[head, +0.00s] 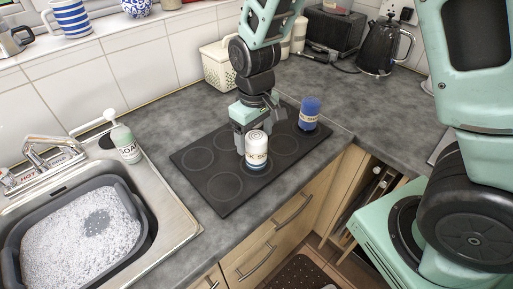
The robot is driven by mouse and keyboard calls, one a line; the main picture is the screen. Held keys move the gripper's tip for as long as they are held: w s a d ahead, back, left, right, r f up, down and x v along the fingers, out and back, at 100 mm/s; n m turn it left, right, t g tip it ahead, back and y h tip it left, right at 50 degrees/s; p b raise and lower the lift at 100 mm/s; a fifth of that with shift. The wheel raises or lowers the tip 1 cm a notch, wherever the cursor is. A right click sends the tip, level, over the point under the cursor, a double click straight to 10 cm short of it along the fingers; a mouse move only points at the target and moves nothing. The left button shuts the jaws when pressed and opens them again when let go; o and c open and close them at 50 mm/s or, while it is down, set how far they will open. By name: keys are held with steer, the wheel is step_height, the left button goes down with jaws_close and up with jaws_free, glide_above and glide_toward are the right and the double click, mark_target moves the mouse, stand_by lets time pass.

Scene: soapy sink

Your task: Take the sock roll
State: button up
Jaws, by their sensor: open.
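A white roll (257,146) with a dark ring on its top and a pale label reading something like "K S" stands upright on the black hob (222,195); it looks like the sock roll. My gripper (252,134) is open and low over the hob, right at this roll. One finger shows at the roll's left and back; the other is partly hidden. I cannot tell whether the fingers touch it. A blue roll (310,107) with a beige label stands upright at the hob's right back edge, apart from my gripper.
A sink with a grey basin (148,222) of suds and a soap bottle (124,142) are at left. A cream basket (217,66), black toaster (334,30) and black kettle (383,46) stand at the back. The counter between sink and hob is clear.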

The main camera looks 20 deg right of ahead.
mark_target(257, 151)
steer(key=shift+s+f, duration=0.2)
steer(key=shift+f, duration=0.4)
steer(key=shift+d+f+p, duration=0.15)
steer(key=shift+f+p, duration=0.6)
steer(key=shift+f, duration=1.35)
steer(key=c, duration=1.2)
